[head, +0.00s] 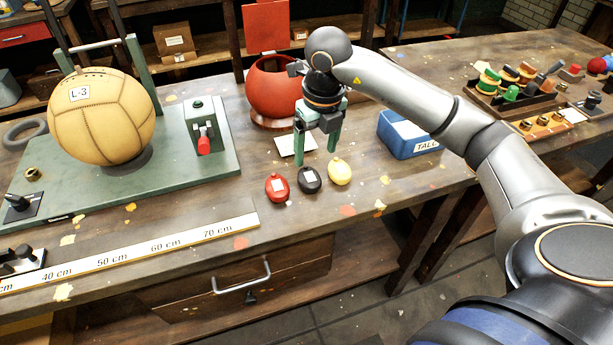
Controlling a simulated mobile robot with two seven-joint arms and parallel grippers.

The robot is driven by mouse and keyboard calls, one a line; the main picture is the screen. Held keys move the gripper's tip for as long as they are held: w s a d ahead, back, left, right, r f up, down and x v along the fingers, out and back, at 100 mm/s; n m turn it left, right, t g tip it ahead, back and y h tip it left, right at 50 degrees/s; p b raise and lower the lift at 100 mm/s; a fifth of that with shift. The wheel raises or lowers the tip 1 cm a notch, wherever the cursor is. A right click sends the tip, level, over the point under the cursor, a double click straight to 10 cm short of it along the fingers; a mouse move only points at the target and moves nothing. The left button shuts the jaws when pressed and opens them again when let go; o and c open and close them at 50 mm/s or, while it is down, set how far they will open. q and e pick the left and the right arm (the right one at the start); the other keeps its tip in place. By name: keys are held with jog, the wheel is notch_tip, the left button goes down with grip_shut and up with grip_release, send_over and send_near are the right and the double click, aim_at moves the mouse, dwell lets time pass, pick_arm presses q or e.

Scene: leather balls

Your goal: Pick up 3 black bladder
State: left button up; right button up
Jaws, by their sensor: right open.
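The black bladder (310,180) lies on the wooden workbench, between a red bladder (277,187) on its left and a yellow bladder (340,171) on its right. It has a small pale label. My right gripper (317,158) is open and empty, with its green fingers pointing down just above and behind the black bladder. I cannot tell the exact height of the fingertips. My left gripper is out of view.
A tan leather ball (101,117) marked L-3 rests on a green board (190,165) at left. A red round pot (272,88) and a blue box (395,140) stand behind the bladders. A ruler strip (150,247) lies in front. Bare bench lies right of the yellow bladder.

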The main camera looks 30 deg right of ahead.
aim_at(310, 175)
jog(key=f, duration=0.4)
jog(key=shift+w, duration=0.25)
jog(key=shift+w+f+p, duration=0.1)
jog(key=shift+w+f, duration=0.15)
jog(key=shift+f, duration=0.65)
jog(key=shift+w+f+p, duration=0.15)
jog(key=shift+w+f, duration=0.1)
jog(key=shift+f, duration=0.6)
jog(key=shift+w+f+p, duration=0.1)
jog(key=shift+w+f, duration=0.15)
jog(key=shift+f, duration=0.65)
jog(key=c, duration=1.2)
jog(key=shift+o, duration=0.2)
jog(key=shift+r, duration=0.1)
